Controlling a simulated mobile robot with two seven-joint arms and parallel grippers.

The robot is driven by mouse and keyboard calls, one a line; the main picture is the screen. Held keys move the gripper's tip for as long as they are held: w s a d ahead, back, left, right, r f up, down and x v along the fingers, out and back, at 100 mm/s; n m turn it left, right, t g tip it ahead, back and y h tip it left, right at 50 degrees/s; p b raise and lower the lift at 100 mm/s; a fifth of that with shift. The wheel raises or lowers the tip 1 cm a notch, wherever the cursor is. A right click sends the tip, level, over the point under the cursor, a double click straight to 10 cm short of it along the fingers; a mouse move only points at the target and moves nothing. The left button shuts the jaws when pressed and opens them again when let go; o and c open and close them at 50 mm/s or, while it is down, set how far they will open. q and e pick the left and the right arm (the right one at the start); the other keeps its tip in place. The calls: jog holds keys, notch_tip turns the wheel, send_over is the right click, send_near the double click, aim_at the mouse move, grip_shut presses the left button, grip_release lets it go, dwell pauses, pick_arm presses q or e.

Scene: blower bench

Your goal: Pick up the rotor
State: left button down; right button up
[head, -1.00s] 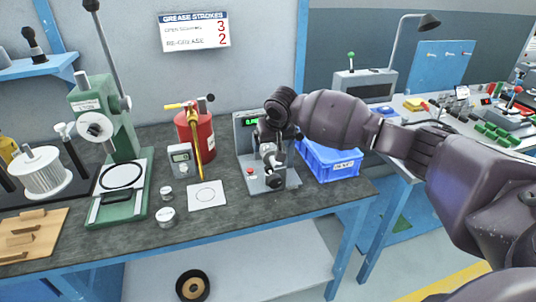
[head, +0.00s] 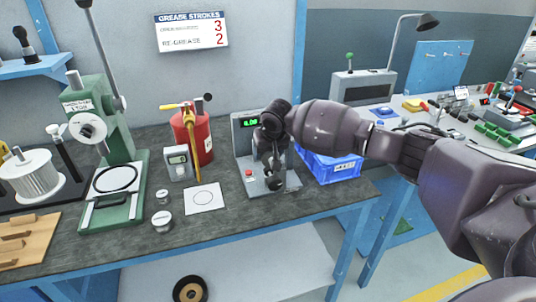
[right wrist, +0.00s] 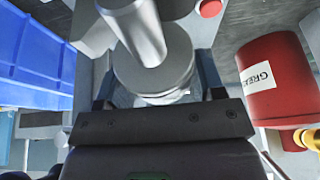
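A white finned cylinder (head: 32,174), which looks like the rotor, stands on a dark base at the far left in the head view. My right gripper (head: 272,178) is far to its right, at a grey tester (head: 245,150) with a green display. In the right wrist view my right gripper's fingers (right wrist: 160,95) are apart, with a grey round part (right wrist: 155,70) and its thick shaft beyond and between them. I cannot tell whether the fingers touch that part. The gripper hides much of the tester's front in the head view. My left gripper is not in view.
A green press (head: 110,165), a red grease can (head: 190,140), a small meter (head: 178,163) and a white card (head: 203,198) stand between the finned cylinder and the tester. A blue bin (head: 335,168) is right of the tester. Wooden blocks lie at the front left.

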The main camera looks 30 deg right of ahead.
jog(key=c, duration=1)
jog(key=shift+r, duration=0.1)
grip_shut()
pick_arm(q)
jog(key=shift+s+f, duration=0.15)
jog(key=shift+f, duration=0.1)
pick_arm(e)
jog(key=shift+r, duration=0.1)
